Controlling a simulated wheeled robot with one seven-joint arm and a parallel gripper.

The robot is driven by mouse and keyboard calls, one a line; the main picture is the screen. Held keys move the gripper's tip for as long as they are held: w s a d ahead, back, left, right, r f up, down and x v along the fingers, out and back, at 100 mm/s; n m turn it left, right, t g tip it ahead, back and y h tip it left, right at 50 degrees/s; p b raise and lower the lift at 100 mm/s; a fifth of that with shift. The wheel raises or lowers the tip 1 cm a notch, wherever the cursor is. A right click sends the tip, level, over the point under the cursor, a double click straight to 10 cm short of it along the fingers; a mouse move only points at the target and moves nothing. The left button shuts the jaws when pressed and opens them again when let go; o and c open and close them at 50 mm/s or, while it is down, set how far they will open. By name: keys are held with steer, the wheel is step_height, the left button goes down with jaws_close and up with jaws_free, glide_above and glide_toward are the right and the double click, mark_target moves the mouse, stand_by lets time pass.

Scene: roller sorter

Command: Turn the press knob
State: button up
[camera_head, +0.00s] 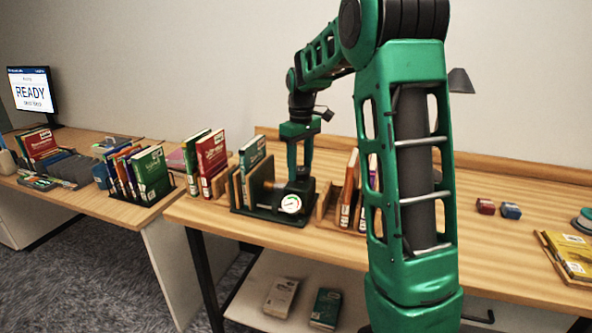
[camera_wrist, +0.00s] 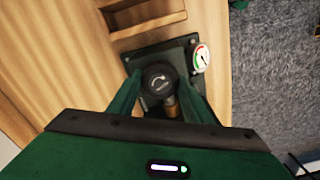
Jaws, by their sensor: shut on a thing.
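The press knob (camera_wrist: 158,78) is a round dark cap with a curved white arrow, seen from above in the wrist view. My gripper (camera_wrist: 160,88) has one green finger on each side of it and is shut on it. In the head view my gripper (camera_head: 299,176) points down onto the press, and the knob is mostly hidden there. The press (camera_head: 265,214) has a dark green base plate on the wooden table. Its round white gauge (camera_head: 291,204) shows coloured bands and also appears in the wrist view (camera_wrist: 201,58).
Upright books (camera_head: 212,160) stand left of the press, and more (camera_head: 350,185) stand right of it. A monitor (camera_head: 32,91) reading READY is at far left. Small red and blue blocks (camera_head: 498,208) and yellow books (camera_head: 570,256) lie at right. Two books lie on the lower shelf.

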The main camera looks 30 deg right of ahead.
steer(key=m, duration=0.5)
steer(key=shift+s+d+m, duration=0.1)
steer(key=shift+s+m, duration=0.05)
steer(key=shift+m, duration=0.15)
steer(key=m, duration=0.4)
steer(key=shift+f+m, duration=0.1)
steer(key=shift+m, duration=0.2)
steer(key=m, duration=1.4)
steer(key=shift+a, duration=0.2)
steer(key=m, duration=0.4)
steer(key=shift+m, duration=0.4)
steer(key=m, duration=0.4)
steer(key=shift+m, duration=0.3)
steer(key=m, duration=0.4)
